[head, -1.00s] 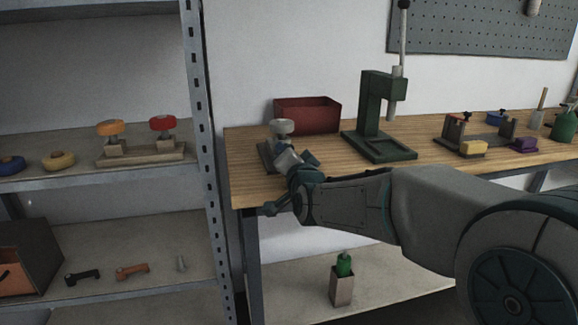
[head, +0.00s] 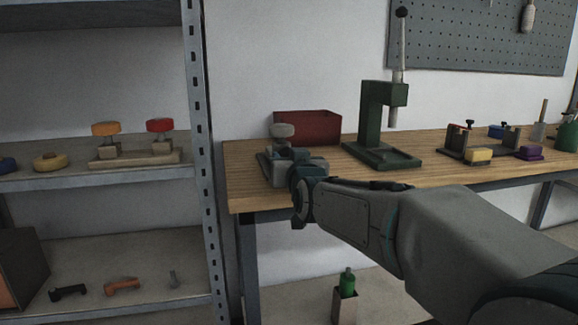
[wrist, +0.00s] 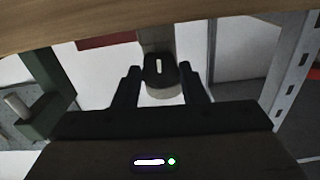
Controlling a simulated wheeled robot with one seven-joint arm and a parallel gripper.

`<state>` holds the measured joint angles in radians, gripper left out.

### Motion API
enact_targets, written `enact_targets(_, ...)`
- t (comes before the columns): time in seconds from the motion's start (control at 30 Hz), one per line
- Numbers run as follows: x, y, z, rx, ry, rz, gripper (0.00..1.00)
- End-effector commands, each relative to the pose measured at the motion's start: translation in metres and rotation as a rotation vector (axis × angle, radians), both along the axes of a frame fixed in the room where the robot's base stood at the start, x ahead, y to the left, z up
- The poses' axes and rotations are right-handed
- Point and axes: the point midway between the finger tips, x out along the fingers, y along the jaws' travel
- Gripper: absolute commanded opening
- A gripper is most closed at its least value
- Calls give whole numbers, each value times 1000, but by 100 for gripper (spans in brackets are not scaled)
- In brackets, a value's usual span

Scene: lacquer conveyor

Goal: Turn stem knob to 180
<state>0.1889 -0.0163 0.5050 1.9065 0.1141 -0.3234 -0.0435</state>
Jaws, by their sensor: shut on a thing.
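A dark stem knob (wrist: 152,72) with a short white line shows between my fingertips in the wrist view. The line runs nearly vertical in that picture. My gripper (wrist: 158,73) is shut on this knob. Just below it in the wrist view is a pale round part (wrist: 166,94). In the head view my gripper (head: 294,160) is at the fixture with a pale grey round top (head: 283,131), at the left end of the wooden bench (head: 246,180). The dark knob is hidden behind my wrist there.
A red bin (head: 310,127) stands behind the fixture, and a green press (head: 372,125) stands to its right. Further right is a fixture with yellow (head: 480,155) and purple (head: 528,153) blocks. A metal shelf post (head: 200,150) rises close on the left.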

Motion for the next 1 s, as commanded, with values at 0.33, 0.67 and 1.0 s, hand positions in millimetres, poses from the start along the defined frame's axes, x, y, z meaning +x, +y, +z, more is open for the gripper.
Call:
enact_targets(0.33,0,0,0,-55,-16,0,15)
enact_targets(0.67,0,0,0,-56,-16,0,15)
enact_targets(1.0,0,0,0,-55,-16,0,60)
